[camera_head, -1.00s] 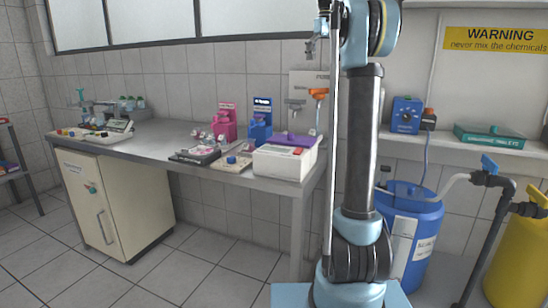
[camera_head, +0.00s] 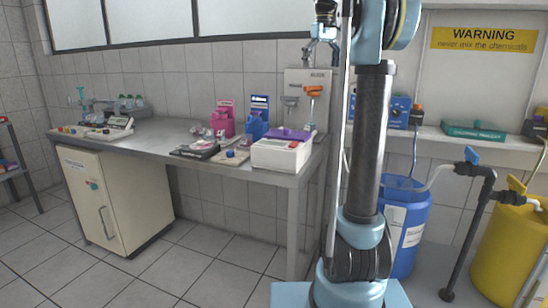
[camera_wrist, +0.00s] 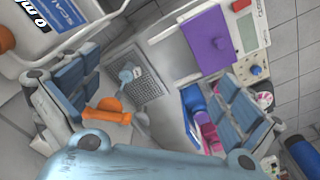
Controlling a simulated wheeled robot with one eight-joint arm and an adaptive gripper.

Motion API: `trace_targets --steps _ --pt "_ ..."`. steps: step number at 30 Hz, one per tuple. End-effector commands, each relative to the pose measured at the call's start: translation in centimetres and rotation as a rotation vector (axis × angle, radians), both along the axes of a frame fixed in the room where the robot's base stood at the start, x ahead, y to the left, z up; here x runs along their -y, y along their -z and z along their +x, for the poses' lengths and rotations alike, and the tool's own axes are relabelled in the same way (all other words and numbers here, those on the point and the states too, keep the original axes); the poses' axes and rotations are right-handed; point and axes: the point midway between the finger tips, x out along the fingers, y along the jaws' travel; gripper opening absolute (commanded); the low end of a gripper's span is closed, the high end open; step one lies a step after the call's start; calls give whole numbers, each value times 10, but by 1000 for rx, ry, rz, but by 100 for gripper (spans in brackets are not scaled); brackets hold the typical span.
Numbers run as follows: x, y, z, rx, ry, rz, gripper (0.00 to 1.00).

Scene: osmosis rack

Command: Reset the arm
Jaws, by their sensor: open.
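My gripper (camera_head: 322,52) is open and empty, its jaws pointing down, high in front of the tiled wall beside my raised arm. In the wrist view its two blue ribbed fingers (camera_wrist: 152,100) stand wide apart with nothing held between them. The wall-mounted osmosis unit (camera_head: 294,78) with an orange handle (camera_head: 313,91) is close to the gripper. In the wrist view the orange handle (camera_wrist: 108,113) shows near the left finger, next to a grey grid (camera_wrist: 135,75). Whether they touch cannot be told.
A metal bench (camera_head: 150,142) carries a white device with a purple top (camera_head: 284,150), pink and blue holders and scales. A shelf (camera_head: 460,139) lies at right, above a blue barrel (camera_head: 405,225) and a yellow barrel (camera_head: 508,240). The floor at front left is clear.

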Motion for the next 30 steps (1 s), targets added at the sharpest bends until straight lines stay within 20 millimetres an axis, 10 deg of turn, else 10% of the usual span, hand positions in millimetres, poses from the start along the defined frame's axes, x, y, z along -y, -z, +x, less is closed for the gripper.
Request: trace_targets --steps 14,30 --pt "3 94 -112 51 124 5 100" --pt "4 262 -255 113 271 21 100"
